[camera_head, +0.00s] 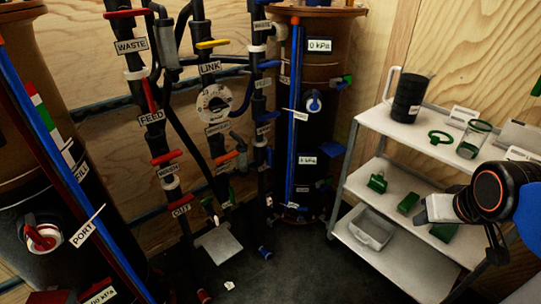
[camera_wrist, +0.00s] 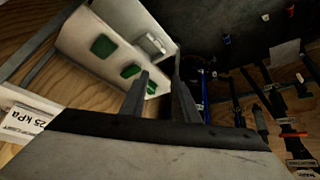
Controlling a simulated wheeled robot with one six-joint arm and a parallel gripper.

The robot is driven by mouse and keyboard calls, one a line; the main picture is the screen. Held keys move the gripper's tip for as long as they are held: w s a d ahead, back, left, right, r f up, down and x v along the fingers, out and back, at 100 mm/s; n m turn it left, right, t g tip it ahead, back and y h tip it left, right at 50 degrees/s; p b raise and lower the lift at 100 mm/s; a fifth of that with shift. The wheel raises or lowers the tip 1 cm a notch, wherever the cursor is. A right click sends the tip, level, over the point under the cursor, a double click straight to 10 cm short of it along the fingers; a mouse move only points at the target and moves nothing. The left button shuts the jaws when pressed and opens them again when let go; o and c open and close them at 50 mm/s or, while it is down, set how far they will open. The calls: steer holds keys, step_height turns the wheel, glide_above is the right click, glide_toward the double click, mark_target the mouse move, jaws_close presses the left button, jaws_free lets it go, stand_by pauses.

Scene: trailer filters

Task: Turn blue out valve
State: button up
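A pipe stand of dark pipes with coloured valve handles fills the middle of the head view. A small blue fitting (camera_head: 264,252) is low near the floor, and a blue pipe (camera_head: 292,110) runs up the rear column. I cannot tell which blue part is the out valve. My gripper (camera_head: 428,211) is at the right, in front of the shelf cart and well away from the pipes. In the wrist view its two fingers (camera_wrist: 160,72) stand apart with nothing between them.
A large dark column with a red port valve (camera_head: 42,238) stands at left. Dark floor between is mostly open.

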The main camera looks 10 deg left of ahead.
steer(key=w+a+f+n+t, duration=0.2)
steer(key=w+a+t, duration=0.1)
steer(key=w, duration=1.1)
steer(key=n+t+y, duration=0.2)
steer(key=n+y, duration=0.5)
steer(key=y, duration=0.7)
glide_above(270, 166)
steer(key=f, duration=0.7)
steer(key=w+f, duration=0.1)
steer(key=f, duration=0.2)
steer(key=shift+f, duration=0.3)
steer(key=shift+c, duration=0.7)
jaws_close()
